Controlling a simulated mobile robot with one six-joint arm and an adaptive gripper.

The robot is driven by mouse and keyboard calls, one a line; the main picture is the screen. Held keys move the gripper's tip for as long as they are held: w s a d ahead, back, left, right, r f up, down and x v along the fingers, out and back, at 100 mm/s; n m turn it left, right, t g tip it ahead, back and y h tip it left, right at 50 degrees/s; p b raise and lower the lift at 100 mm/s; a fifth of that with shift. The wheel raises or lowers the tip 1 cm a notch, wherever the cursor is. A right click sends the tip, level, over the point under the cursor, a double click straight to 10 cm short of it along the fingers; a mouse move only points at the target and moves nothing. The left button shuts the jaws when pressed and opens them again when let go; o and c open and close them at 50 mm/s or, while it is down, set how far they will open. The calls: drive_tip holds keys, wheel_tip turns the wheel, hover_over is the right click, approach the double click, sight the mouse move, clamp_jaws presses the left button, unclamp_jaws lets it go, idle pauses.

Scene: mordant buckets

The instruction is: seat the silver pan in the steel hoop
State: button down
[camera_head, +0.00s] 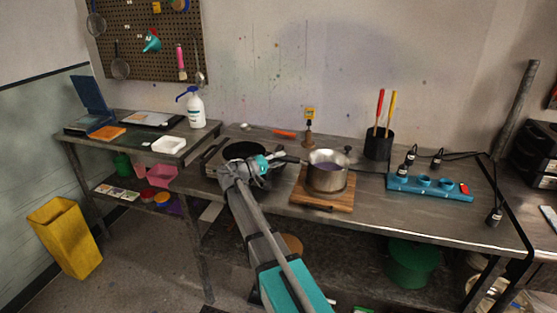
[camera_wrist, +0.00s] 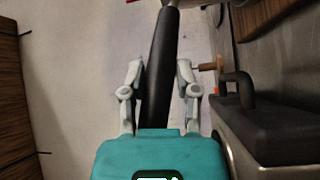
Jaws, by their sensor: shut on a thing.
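The silver pan (camera_head: 327,178) is a shiny round pot with a purplish inside. It appears upright on or just over a square wooden board (camera_head: 312,199) at mid-table. Its dark handle (camera_head: 285,158) points left to my gripper (camera_head: 264,164). In the wrist view, my gripper (camera_wrist: 160,78) is shut on a long black handle (camera_wrist: 161,65), its fingers on either side. The pan's body is not clearly visible in that view. A dark round thing (camera_head: 242,149) lies left of my gripper, partly hidden by it. I cannot pick out the steel hoop with certainty.
A dark loop handle (camera_wrist: 238,88) is close right of my gripper in the wrist view.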

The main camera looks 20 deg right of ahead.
drive_tip(key=shift+f+b, duration=0.9)
idle(0.9)
drive_tip(key=shift+c, duration=1.4)
unclamp_jaws()
drive_tip(key=shift+f, duration=0.1)
drive_tip(key=shift+s, duration=0.2)
